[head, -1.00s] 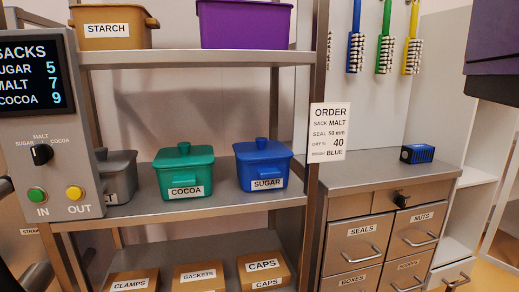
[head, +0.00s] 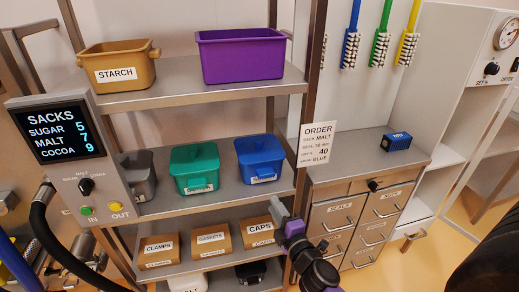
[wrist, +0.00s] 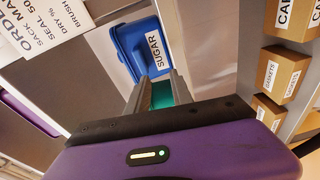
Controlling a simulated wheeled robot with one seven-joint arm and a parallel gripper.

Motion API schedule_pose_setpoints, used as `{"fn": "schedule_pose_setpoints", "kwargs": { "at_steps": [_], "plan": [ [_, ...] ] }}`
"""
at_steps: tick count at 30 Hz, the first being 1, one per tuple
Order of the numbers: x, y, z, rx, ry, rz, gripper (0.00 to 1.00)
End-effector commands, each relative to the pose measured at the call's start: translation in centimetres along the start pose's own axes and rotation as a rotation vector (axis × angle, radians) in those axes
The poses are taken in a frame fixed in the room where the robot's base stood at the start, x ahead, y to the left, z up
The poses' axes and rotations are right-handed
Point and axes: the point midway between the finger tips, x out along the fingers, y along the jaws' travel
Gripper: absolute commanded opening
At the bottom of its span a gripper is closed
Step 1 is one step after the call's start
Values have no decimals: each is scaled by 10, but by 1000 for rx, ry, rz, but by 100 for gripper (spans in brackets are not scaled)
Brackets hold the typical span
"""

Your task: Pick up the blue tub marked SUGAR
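The blue tub marked SUGAR (head: 259,160) stands lidded on the middle shelf, right of the green tub (head: 195,168). In the wrist view the blue tub (wrist: 136,48) is ahead of the fingers, its SUGAR label showing sideways in the picture. My gripper (wrist: 160,76) is open, with a clear gap between its two fingers and nothing held. Part of the green tub (wrist: 161,95) shows through that gap. In the head view my gripper (head: 279,208) is below and slightly right of the blue tub, in front of the shelf unit, apart from the tub.
The order card (head: 316,144) hangs on the shelf post just right of the blue tub. A grey tub (head: 139,176) stands left of the green one. A purple bin (head: 241,55) and STARCH tub (head: 118,65) are on the shelf above. Boxes, including CAPS (head: 258,232), sit below.

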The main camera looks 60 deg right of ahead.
Motion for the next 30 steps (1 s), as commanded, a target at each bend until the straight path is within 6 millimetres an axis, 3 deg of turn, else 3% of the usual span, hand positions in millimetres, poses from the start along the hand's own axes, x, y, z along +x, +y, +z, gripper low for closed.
{"fn": "schedule_pose_setpoints", "kwargs": {
  "at_steps": [1,6,30],
  "plan": [
    [8,21,7,-26,-20,9,27],
    [23,38,21,-85,-57,22,27],
    [102,42,29,-94,-63,25,27]
  ]
}}
